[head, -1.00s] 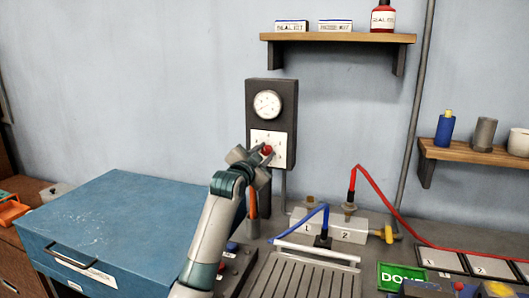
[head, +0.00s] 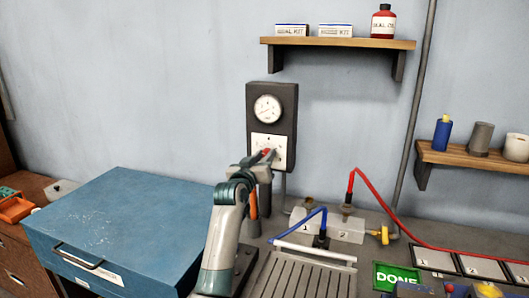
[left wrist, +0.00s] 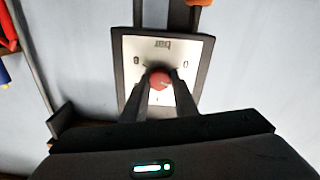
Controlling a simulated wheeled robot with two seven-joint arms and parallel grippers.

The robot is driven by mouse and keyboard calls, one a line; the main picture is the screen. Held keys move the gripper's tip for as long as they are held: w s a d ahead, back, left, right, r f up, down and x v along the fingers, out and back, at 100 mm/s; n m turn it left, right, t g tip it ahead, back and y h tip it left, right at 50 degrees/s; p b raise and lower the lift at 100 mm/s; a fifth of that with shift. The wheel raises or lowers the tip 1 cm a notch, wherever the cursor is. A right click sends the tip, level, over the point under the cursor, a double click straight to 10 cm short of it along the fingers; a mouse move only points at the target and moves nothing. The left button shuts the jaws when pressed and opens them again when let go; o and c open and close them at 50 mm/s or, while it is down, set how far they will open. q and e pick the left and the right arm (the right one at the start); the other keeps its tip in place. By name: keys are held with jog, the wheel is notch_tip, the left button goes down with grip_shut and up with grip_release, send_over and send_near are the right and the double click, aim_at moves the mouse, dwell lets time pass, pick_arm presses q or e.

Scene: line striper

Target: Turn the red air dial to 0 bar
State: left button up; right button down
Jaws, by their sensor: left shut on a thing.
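The red air dial (left wrist: 159,79) sits on a white scale plate (left wrist: 190,60) on a dark wall panel (head: 286,97). In the head view the red dial (head: 267,152) is mostly covered by my gripper. My left gripper (left wrist: 160,82) is shut on the dial, with one finger on each side of it. In the head view my left gripper (head: 263,157) reaches up to the plate from below. A round white gauge (head: 267,108) is above the plate; its reading is too small to tell. My right gripper is not in view.
A blue box (head: 120,225) stands at the left. A valve block (head: 345,228) with blue and red hoses is right of the panel. A green DONE sign (head: 398,277) lies at lower right. A wooden shelf (head: 340,43) hangs above right.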

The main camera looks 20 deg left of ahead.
pick_arm(q)
jog(key=n+p, duration=0.4)
jog(key=n, duration=0.5)
jog(key=shift+f+p, duration=0.15)
jog(key=shift+p, duration=0.25)
jog(key=shift+n+y, duration=0.3)
jog(key=o, duration=1.1)
jog(key=shift+c, duration=0.2)
jog(key=shift+s, duration=0.1)
